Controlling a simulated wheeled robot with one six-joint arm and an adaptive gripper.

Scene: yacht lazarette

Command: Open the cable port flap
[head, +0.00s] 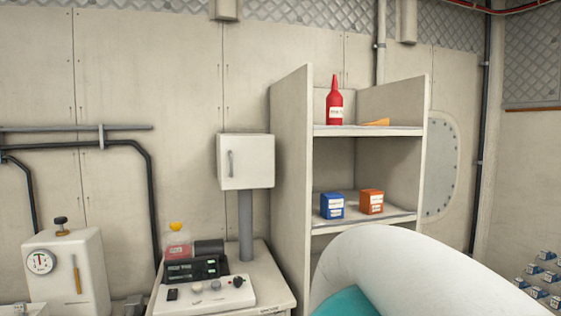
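I cannot pick out a cable port flap for certain. A small white box (258,163) with a closed front and a grey vertical handle (230,164) at its left stands on a grey post (246,225), left of the shelf unit. An oval bolted plate (440,165) is on the wall right of the shelf, partly hidden by it. My gripper is not in view. A large white and teal rounded part of my arm fills the lower right and hides what is behind it.
A shelf unit (291,160) holds a red bottle (335,104), an orange wedge (377,122), a blue box (332,205) and an orange box (370,201). A bench (277,297) carries a black device (192,270) and a control panel (235,292). A gauge unit (75,270) stands left.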

